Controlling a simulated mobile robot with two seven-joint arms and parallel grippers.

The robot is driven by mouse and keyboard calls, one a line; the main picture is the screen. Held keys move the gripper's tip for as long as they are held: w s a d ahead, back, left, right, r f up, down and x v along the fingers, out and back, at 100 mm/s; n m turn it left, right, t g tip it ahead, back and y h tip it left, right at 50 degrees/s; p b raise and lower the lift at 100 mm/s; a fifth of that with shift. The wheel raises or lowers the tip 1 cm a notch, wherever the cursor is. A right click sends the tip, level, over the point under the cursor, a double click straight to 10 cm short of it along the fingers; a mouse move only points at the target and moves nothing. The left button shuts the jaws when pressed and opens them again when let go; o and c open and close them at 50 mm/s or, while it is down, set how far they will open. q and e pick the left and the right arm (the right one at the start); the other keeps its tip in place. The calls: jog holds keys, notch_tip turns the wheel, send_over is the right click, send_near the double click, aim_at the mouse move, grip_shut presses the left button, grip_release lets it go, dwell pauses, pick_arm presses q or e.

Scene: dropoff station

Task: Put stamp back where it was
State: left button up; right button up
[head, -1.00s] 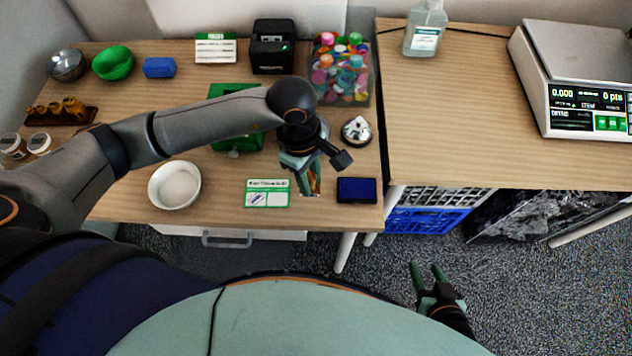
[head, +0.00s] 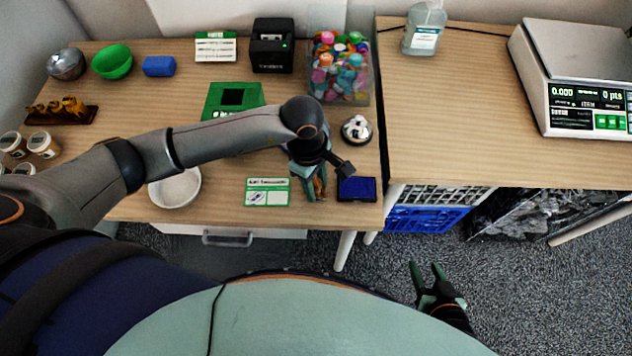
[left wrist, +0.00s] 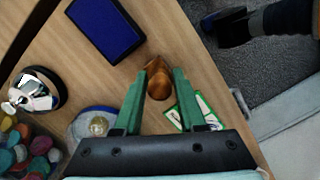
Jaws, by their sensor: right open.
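The stamp, with its brown wooden handle, shows between the fingers of my left gripper (head: 314,190) in the head view. In the left wrist view the stamp handle (left wrist: 158,80) sits between the green fingertips, which appear to touch both its sides. The stamp's base is hidden. It is at the front of the desk, between the green-edged card (head: 267,192) and the blue ink pad (head: 357,189). The ink pad also shows in the left wrist view (left wrist: 104,28). My right gripper (head: 428,268) is open and empty, over the floor.
A silver bell (head: 356,130) stands behind the ink pad. A clear bin of colourful lids (head: 340,75) and a black printer (head: 272,47) are at the back. A white bowl (head: 176,188) is partly behind my left arm. The desk's front edge is close to the gripper.

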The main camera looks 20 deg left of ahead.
pick_arm(q)
jog(key=shift+o, duration=1.4)
notch_tip(320, 180, up, 12)
jog(key=a, duration=0.1)
jog(key=shift+w+a+r, duration=0.15)
jog(key=shift+w+a, duration=0.05)
